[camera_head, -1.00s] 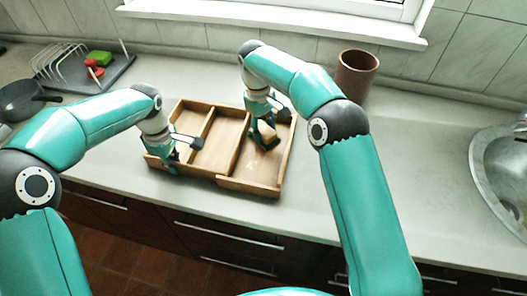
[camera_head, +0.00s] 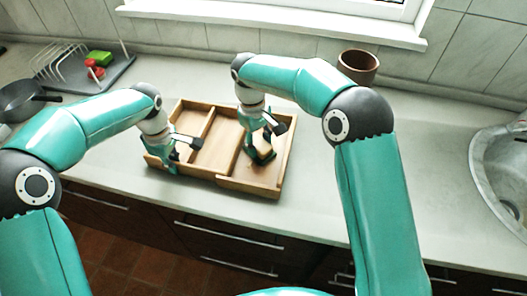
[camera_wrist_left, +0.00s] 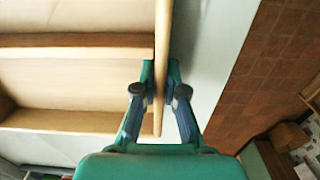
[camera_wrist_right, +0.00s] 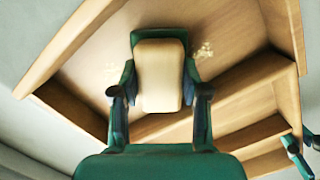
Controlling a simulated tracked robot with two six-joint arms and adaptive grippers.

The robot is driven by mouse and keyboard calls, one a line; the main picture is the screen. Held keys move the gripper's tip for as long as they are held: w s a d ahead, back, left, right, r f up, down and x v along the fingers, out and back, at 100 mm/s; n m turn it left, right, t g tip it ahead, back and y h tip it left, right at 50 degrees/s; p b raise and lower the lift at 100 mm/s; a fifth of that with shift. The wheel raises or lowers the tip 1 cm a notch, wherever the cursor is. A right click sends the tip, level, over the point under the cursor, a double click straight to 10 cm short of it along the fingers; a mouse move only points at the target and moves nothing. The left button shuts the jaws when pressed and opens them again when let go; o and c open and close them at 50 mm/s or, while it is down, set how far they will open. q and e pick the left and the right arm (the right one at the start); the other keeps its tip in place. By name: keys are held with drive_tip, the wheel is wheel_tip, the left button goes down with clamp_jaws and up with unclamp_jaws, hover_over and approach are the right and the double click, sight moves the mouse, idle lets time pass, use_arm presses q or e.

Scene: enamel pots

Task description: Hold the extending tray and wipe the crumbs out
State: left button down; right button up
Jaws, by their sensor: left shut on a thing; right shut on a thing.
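The wooden extending tray (camera_head: 228,181) lies on the counter, with long compartments split by dividers. My left gripper (camera_head: 172,167) is shut on its near left wall; the left wrist view shows the fingers (camera_wrist_left: 160,78) on both sides of that wall (camera_wrist_left: 162,40). My right gripper (camera_head: 262,157) is shut on a beige block-like wiper (camera_wrist_right: 160,75), down inside the right compartment. In the right wrist view, pale crumbs (camera_wrist_right: 204,51) lie on the compartment floor to the right of the wiper, with a fainter patch (camera_wrist_right: 110,70) to its left. Whether the wiper touches the floor is unclear.
A brown pot (camera_head: 357,67) stands behind the tray to the right. A dish rack (camera_head: 60,62) with red and green items and a dark pan (camera_head: 22,100) are at the far left. A sink (camera_head: 500,165) is at the right. The counter right of the tray is clear.

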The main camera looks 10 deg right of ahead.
drive_tip(key=shift+s+a, duration=0.4)
drive_tip(key=shift+s, duration=0.4)
drive_tip(key=shift+s+a, duration=0.45)
drive_tip(key=shift+s, duration=0.35)
drive_tip(key=shift+s+a, duration=0.4)
drive_tip(key=shift+s, duration=0.4)
wheel_tip(320, 180, up, 13)
drive_tip(key=d, duration=1)
